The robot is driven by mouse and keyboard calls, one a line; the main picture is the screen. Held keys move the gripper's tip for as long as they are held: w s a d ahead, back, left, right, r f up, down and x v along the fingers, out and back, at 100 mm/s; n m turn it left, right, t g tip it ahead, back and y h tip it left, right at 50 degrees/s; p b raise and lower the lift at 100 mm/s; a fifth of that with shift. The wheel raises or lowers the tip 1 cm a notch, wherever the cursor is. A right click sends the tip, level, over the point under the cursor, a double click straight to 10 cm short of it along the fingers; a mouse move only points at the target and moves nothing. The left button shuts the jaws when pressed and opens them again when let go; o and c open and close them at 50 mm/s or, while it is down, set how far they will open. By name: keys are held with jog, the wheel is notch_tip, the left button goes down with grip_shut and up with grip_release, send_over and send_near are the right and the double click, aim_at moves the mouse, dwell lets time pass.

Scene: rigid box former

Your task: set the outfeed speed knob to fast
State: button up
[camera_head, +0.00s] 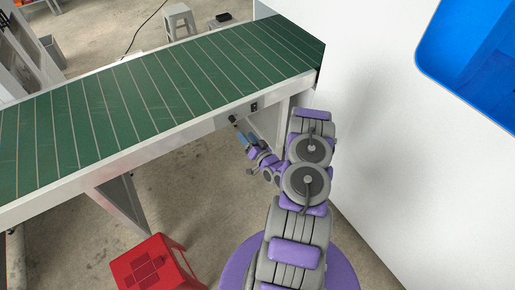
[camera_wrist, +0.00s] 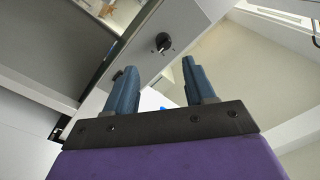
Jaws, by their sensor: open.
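The outfeed speed knob (camera_wrist: 163,41) is a small black dial on the pale side panel of the conveyor. It shows ahead of my gripper in the wrist view, between and beyond the fingertips. In the head view the knob (camera_head: 233,118) is a small dark spot on the conveyor's side rail, just above my gripper (camera_head: 247,140). My gripper's two blue fingers (camera_wrist: 158,78) are apart with nothing between them, and they look clear of the knob. The knob's markings are too small to read.
The green slatted conveyor (camera_head: 150,92) runs across the left. A black switch (camera_head: 254,106) sits on its rail right of the knob. A red stool (camera_head: 150,265) stands on the floor below. A white wall with a blue bin (camera_head: 440,50) is at right. A grey stool (camera_head: 180,18) stands behind.

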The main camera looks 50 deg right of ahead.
jog(key=v, duration=0.7)
jog(key=shift+s, duration=0.3)
